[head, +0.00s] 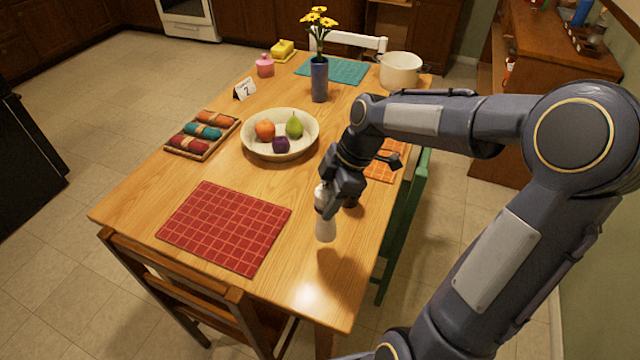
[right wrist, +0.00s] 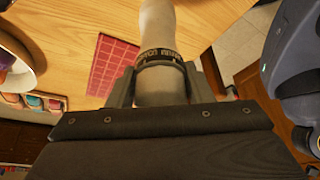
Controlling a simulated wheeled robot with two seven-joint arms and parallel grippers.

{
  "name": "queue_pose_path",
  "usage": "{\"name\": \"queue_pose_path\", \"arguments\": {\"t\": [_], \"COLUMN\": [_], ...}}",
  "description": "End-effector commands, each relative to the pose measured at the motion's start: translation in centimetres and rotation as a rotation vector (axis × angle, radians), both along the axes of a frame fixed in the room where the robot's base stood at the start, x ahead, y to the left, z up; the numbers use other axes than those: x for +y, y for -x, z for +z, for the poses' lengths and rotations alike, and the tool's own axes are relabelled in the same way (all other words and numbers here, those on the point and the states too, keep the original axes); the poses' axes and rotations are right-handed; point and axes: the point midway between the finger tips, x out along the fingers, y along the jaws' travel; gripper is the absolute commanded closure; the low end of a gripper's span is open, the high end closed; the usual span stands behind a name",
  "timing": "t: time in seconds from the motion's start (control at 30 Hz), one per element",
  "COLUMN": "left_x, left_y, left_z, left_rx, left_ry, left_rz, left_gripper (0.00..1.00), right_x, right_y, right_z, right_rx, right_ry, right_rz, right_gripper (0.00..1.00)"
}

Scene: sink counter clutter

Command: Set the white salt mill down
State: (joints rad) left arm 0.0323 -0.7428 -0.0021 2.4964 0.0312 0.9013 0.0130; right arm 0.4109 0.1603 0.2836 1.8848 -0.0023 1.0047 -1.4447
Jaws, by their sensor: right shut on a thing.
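The white salt mill (head: 325,229) is near the right edge of the wooden table (head: 304,275), upright or nearly so. My right gripper (head: 328,203) is shut around its upper part. In the right wrist view the mill (right wrist: 158,30) sits between the two fingers (right wrist: 158,84), with a dark lettered band at the grip. Whether its base touches the table or hangs just above it, I cannot tell. My left gripper is in neither view.
A red checked placemat (head: 226,226) lies left of the mill. A fruit bowl (head: 257,148), a tray of yarn (head: 201,135), a blue vase (head: 319,80) and a cream pot (head: 400,70) stand farther back. Bare wood surrounds the mill at the front right.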

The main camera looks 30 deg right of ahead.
Motion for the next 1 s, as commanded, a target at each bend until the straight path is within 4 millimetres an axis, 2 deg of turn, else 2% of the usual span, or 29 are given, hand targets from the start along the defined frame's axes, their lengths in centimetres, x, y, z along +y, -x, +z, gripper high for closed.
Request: {"name": "queue_pose_path", "arguments": {"t": [0.03, 0.43, 0.83, 0.87, 1.0], "left_x": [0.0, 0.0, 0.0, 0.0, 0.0], "left_y": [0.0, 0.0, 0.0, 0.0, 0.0], "left_z": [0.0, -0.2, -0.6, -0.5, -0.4], "left_rx": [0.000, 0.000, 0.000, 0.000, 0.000], "left_ry": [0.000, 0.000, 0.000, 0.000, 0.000], "left_rz": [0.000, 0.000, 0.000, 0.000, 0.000], "left_gripper": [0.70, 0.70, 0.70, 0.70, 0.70], "right_x": [0.0, 0.0, 0.0, 0.0, 0.0], "right_y": [0.0, 0.0, 0.0, 0.0, 0.0], "right_z": [-0.9, -5.6, -6.3, -6.2, -6.1], "right_rx": [0.002, 0.000, -0.003, -0.002, -0.002], "right_ry": [-0.002, -0.001, 0.000, 0.001, 0.001], "right_rz": [0.000, 0.000, 0.000, -0.001, -0.001], "right_gripper": [0.98, 0.98, 0.98, 0.51, 0.33]}}
